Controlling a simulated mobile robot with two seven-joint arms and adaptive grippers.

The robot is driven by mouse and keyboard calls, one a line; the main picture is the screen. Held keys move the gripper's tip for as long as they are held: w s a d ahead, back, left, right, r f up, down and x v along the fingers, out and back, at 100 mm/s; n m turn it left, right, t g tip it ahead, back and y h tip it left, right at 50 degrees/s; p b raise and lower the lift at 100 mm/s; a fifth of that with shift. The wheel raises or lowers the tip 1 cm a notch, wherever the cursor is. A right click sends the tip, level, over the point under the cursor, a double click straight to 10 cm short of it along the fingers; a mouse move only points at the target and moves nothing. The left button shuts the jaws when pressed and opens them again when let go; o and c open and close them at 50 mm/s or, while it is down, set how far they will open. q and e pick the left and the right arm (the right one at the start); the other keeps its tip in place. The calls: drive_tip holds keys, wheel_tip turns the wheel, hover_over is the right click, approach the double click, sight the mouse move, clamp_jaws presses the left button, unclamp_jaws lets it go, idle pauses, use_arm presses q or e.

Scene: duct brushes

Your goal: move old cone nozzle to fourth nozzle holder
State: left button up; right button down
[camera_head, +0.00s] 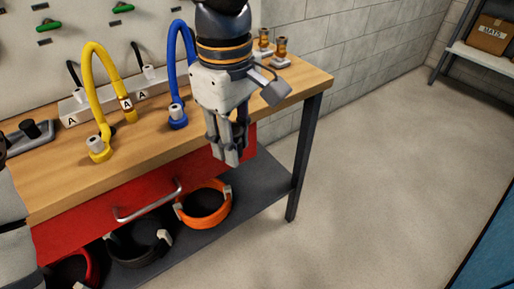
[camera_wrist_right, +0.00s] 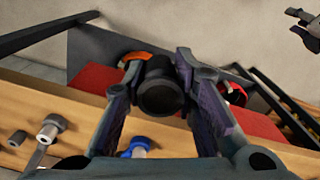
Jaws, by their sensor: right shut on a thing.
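My right gripper (camera_head: 230,160) hangs over the front edge of the workbench, fingers pointing down. In the right wrist view its fingers (camera_wrist_right: 158,95) are shut on a dark round piece (camera_wrist_right: 160,92), seen end-on, clear of the bench. I take it for the old cone nozzle, but its cone shape does not show; the fingers mostly hide it in the head view. A part that looks like my left gripper (camera_wrist_right: 303,30) shows at the upper right of the wrist view. I cannot make out which bench fixture is the fourth nozzle holder.
The wooden bench (camera_head: 160,143) carries a yellow hose (camera_head: 88,65), a blue hose (camera_head: 173,45), a grey rail marked A (camera_head: 72,112) and brass fittings (camera_head: 281,46) at the back right. A red drawer (camera_head: 90,217) and an orange coil (camera_head: 222,207) are below. The floor at right is clear.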

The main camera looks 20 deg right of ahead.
drive_tip(key=shift+a, duration=0.1)
drive_tip(key=w+a+f+n, duration=0.3)
drive_tip(key=a+f+n, duration=0.1)
drive_tip(key=shift+w+n, duration=0.3)
drive_tip(key=shift+n, duration=0.1)
drive_tip(key=shift+d+f, duration=0.1)
drive_tip(key=s+d+r+m, duration=0.5)
drive_tip(key=d+r+m, duration=0.2)
drive_tip(key=r+m, duration=0.1)
drive_tip(key=shift+s+d+r, duration=0.15)
drive_tip(key=shift+d+r, duration=0.2)
drive_tip(key=shift+d, duration=0.05)
drive_tip(key=w+a+m, duration=0.4)
drive_tip(key=w+a, duration=0.3)
drive_tip(key=a, duration=0.3)
drive_tip(key=shift+m, duration=0.3)
drive_tip(key=shift+d, duration=0.1)
